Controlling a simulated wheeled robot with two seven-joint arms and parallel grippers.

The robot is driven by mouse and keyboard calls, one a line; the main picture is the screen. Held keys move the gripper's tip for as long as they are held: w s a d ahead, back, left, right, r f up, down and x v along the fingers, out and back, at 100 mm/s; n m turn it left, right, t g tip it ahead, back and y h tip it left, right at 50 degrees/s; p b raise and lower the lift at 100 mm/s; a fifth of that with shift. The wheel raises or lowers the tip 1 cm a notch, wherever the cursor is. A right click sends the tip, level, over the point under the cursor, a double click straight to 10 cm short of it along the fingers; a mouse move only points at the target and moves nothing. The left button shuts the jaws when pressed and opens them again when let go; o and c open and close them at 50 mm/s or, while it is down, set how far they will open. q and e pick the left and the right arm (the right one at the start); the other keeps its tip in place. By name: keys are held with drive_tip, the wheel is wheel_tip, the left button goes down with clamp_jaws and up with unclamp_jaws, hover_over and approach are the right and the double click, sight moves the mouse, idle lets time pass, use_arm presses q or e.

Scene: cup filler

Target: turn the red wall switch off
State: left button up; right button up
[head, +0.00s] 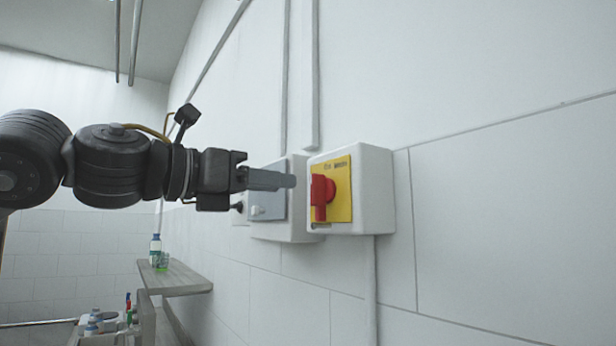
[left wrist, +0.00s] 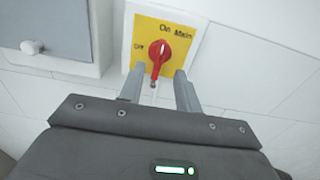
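The red wall switch (head: 322,196) is a rotary knob on a yellow plate (head: 342,193) fixed to a white box (head: 376,190) on the wall. In the left wrist view the red knob (left wrist: 160,54) has its handle pointing down, and the plate reads "Off" at left and "On Main" at upper right. My left gripper (head: 292,181) is just left of the knob in the head view. In the left wrist view its two fingers (left wrist: 159,88) are apart, with the knob beyond and between their tips, and nothing is held. My right gripper is not in view.
A second box with a grey cover (head: 268,205) and a small white knob is on the wall directly left of the switch box, behind my left fingers. A shelf (head: 180,279) with bottles is lower left. The wall right of the switch is clear.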

sight(311, 186)
use_arm(q)
drive_tip(key=p+x, duration=0.2)
drive_tip(key=x, duration=0.4)
drive_tip(key=shift+r, duration=0.15)
drive_tip(key=shift+w+d+p, duration=0.25)
drive_tip(key=shift+d+p, duration=0.1)
clamp_jaws()
